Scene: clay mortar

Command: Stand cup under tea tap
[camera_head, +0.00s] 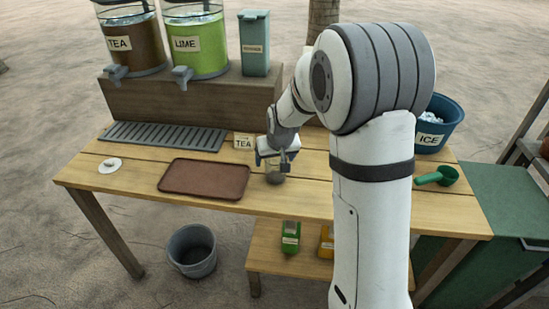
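The tea dispenser (140,50) stands on a wooden riser at the back left, with its grey tap (117,73) at the front above the slatted drip grate (163,136). A small clear or greyish cup (275,177) stands on the table right of the brown tray. My gripper (274,163) points down at the cup, with its fingers at or just above the cup's upper part. The arm and small size hide whether the fingers are closed on it.
The lime dispenser (195,45) and a green canister (254,45) stand right of the tea. A grey bucket (192,250) stands below.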

